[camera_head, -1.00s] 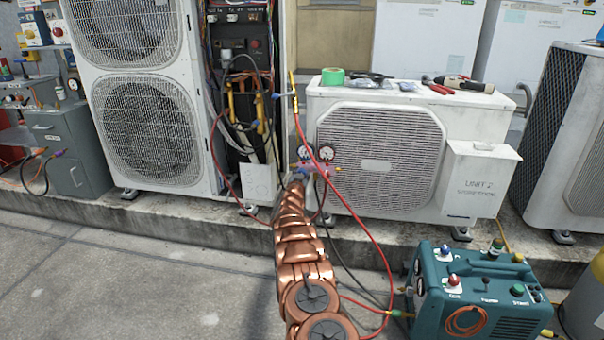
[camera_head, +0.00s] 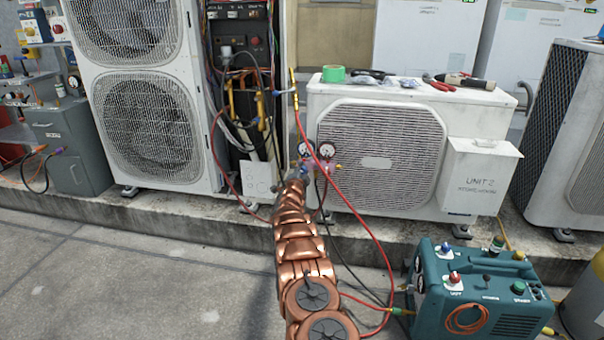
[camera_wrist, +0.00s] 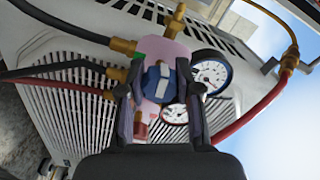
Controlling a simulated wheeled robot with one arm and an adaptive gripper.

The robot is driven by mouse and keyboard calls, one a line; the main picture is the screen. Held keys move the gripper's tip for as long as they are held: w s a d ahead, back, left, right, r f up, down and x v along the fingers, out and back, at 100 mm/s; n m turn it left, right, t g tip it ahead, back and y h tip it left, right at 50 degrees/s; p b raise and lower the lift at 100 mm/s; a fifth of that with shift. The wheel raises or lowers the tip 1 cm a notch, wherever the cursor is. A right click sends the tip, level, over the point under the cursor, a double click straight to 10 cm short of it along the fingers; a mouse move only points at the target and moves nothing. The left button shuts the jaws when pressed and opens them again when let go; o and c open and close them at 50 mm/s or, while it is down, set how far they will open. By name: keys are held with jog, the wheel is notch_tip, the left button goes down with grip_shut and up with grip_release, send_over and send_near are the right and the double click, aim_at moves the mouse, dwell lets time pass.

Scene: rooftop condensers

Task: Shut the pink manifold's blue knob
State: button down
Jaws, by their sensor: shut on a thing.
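The pink manifold (camera_wrist: 160,50) fills the middle of the wrist view, with brass fittings, hoses and two round gauges (camera_wrist: 210,74) on its right. Its blue knob (camera_wrist: 158,83), with a pale bar across its face, sits between my fingers. My gripper (camera_wrist: 157,92) is shut on the blue knob, one dark finger on each side.
The white Unit 2 condenser (camera_head: 375,160) stands behind the manifold. A red hose (camera_head: 352,222) runs down to the teal machine (camera_head: 475,290) at the lower right. Dark hoses (camera_wrist: 60,75) enter the manifold from the left. Tools and green tape (camera_head: 333,74) lie on the condenser top.

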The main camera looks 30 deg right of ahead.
jog(key=m+b, duration=0.1)
jog(key=m, duration=0.1)
jog(key=m+b, duration=0.2)
jog(key=shift+f+m, duration=0.2)
jog(key=shift+m, duration=0.1)
jog(key=m+b, duration=0.5)
jog(key=m, duration=0.2)
jog(key=m+b, duration=0.1)
jog(key=m, duration=0.1)
jog(key=shift+r, duration=0.3)
jog(key=m, duration=0.2)
jog(key=shift+r+m, duration=0.1)
jog(key=shift+m, duration=1.7)
jog(key=c, duration=0.8)
grip_release()
